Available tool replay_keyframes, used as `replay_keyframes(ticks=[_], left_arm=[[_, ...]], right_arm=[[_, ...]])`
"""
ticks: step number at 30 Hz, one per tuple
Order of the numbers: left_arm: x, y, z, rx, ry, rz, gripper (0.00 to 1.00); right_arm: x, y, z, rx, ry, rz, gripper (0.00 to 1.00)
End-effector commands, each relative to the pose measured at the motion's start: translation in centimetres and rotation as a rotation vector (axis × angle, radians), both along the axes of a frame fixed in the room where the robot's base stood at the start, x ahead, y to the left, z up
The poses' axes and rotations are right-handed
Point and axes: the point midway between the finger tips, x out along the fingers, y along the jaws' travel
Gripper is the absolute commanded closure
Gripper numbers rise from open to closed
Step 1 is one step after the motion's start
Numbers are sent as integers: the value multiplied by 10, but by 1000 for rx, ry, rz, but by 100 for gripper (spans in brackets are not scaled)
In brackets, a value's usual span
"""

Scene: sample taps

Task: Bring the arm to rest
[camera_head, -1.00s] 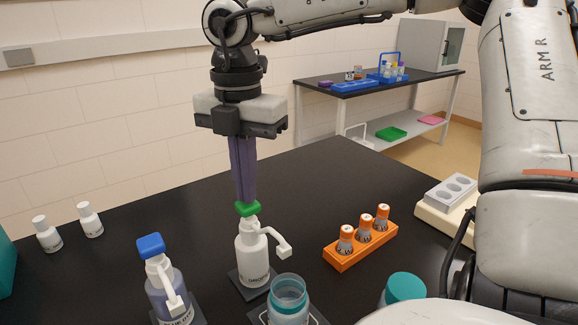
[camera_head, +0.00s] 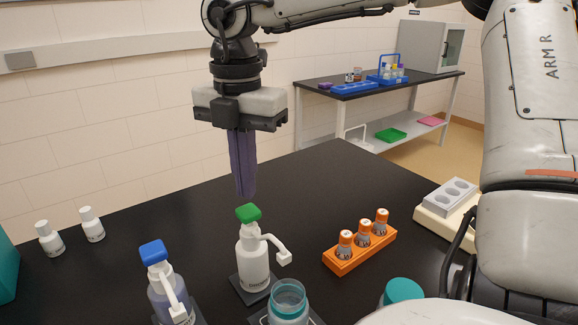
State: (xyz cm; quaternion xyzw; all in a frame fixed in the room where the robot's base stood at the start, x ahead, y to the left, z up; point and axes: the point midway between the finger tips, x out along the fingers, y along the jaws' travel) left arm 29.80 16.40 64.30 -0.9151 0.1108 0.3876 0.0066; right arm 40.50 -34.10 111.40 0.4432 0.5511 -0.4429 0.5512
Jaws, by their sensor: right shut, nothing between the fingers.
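My right gripper (camera_head: 245,193) hangs pointing down with its purple fingers together and nothing between them. It is a little above and behind the green cap of a white dispenser bottle (camera_head: 254,255), apart from it. The bottle stands upright on a dark square base, its spout pointing right. A second dispenser bottle (camera_head: 168,296) with a blue cap and bluish contents stands at the front left. My left gripper does not show.
An open clear jar (camera_head: 289,302) with a teal rim stands in front of the bottles. An orange rack (camera_head: 345,262) holds 3 orange-capped vials. A teal lid (camera_head: 403,291), a grey block with round wells (camera_head: 451,195) and two small white bottles (camera_head: 91,224) are also on the black bench (camera_head: 330,185).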

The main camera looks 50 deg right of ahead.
Motion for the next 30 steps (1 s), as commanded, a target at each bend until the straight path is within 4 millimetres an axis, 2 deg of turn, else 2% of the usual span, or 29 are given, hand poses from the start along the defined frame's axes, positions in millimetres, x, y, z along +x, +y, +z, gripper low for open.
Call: replay_keyframes(ticks=[1,12,30], left_arm=[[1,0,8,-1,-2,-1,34],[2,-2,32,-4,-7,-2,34],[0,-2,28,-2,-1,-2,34]], right_arm=[[0,0,10,-2,-1,0,100],[0,0,44,-1,0,-1,100],[0,0,44,0,0,-1,100]])
